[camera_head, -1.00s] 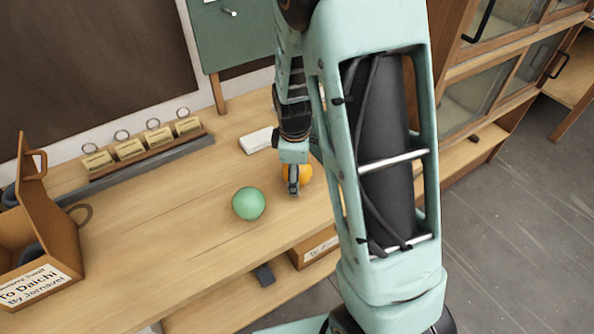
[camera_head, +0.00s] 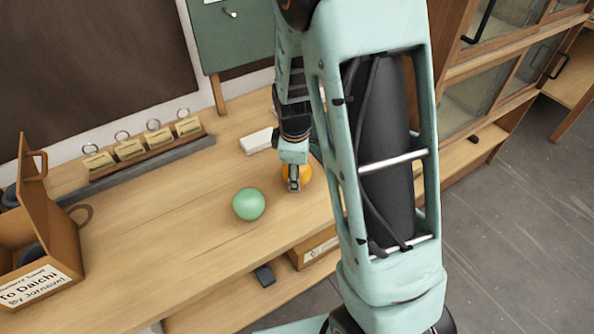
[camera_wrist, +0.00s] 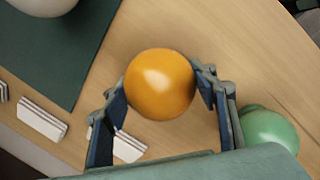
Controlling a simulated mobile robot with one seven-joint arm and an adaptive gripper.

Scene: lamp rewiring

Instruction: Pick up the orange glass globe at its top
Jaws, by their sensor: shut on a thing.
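The orange glass globe (camera_head: 305,179) is on the wooden table, partly hidden behind my gripper in the head view. In the wrist view the globe (camera_wrist: 160,84) sits between the two fingers. My gripper (camera_wrist: 162,92) is shut on it, with a fingertip at each side. In the head view my gripper (camera_head: 293,183) points down at the globe's top. I cannot tell whether the globe touches the table.
A green globe (camera_head: 248,204) is close to the left; it also shows in the wrist view (camera_wrist: 268,131). A white block (camera_head: 257,140) lies behind. A card rack (camera_head: 150,150) and open box (camera_head: 40,235) are farther left. The table's front edge is near.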

